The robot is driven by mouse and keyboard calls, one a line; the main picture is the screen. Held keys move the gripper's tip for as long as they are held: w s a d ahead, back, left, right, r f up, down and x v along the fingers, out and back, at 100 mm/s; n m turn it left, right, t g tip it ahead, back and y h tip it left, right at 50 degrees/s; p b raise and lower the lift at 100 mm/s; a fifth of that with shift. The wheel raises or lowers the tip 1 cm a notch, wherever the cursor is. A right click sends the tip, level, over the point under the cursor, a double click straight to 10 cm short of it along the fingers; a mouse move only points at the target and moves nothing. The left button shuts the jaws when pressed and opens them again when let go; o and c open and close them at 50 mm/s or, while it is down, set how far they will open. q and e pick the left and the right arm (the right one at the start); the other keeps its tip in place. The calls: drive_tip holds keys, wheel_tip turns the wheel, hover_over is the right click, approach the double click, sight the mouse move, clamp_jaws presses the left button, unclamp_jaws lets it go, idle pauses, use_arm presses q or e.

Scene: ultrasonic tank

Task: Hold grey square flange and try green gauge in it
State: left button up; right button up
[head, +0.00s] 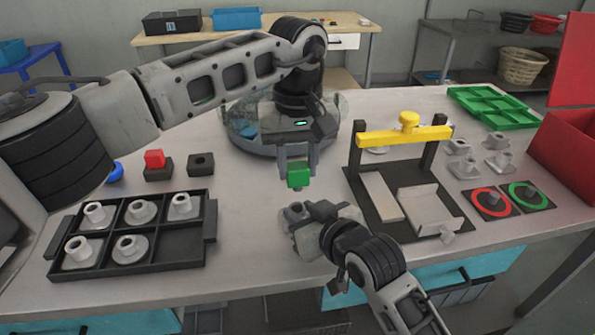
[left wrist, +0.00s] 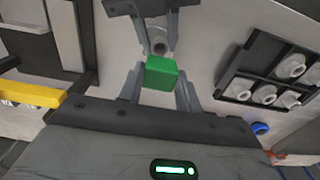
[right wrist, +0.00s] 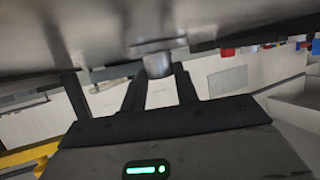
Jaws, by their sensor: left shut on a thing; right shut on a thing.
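My left gripper (head: 298,168) is shut on the green gauge (head: 299,178), a green block pointing down above the middle of the table. The gauge also shows in the left wrist view (left wrist: 161,73). My right gripper (head: 308,218) is shut on a grey flange (head: 296,211), held just below the gauge with its tube upward. In the left wrist view the flange's round opening (left wrist: 159,46) shows just beyond the gauge, with a small apparent gap. The gauge's lower tip and most of the flange plate are hidden. The right wrist view shows a grey tube (right wrist: 157,63) between the fingers.
A black tray (head: 140,268) at left holds several flanges; its front right compartment is empty. A red gauge (head: 154,158) stands on a dark block beside an empty holed block (head: 201,164). A yellow-barred fixture (head: 385,138) stands right. Red (head: 491,203) and green (head: 529,195) ringed pads lie beyond.

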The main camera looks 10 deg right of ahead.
drive_tip(key=o, duration=1.1)
drive_tip(key=shift+s+r, duration=0.1)
use_arm(q)
drive_tip(key=shift+f, duration=0.15)
use_arm(e)
drive_tip(key=v, duration=1.1)
drive_tip(key=shift+s+d+r, duration=0.1)
drive_tip(key=shift+s+d, duration=0.1)
drive_tip(key=shift+s, duration=0.15)
use_arm(q)
drive_tip(key=shift+s, duration=0.1)
use_arm(e)
drive_tip(key=shift+s, duration=0.1)
